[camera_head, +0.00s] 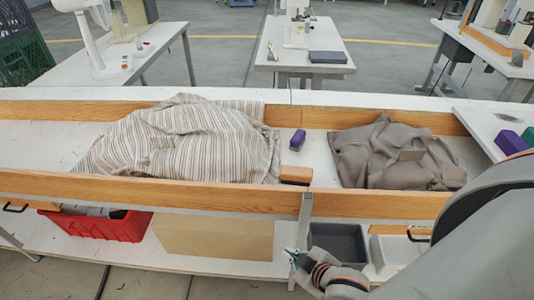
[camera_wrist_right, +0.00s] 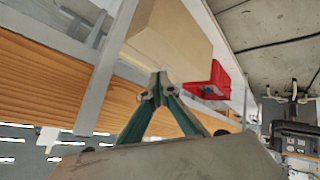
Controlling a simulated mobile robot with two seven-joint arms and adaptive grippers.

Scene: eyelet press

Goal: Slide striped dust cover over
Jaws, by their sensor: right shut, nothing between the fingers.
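The striped dust cover (camera_head: 185,142) lies rumpled in the left half of the trough between two wooden rails, in the head view. It bulges over something hidden, and its back edge reaches the rear rail. My right gripper (camera_head: 296,254) is low at the front, below the front rail and beside a grey upright post, well away from the cover. The cover does not show in that view. My left gripper is in neither view.
A grey-brown cloth (camera_head: 395,158) lies heaped at the right of the trough. The front rail (camera_head: 220,190) separates my right gripper from the trough. Below are a red bin (camera_head: 95,226) and a grey bin (camera_head: 338,243).

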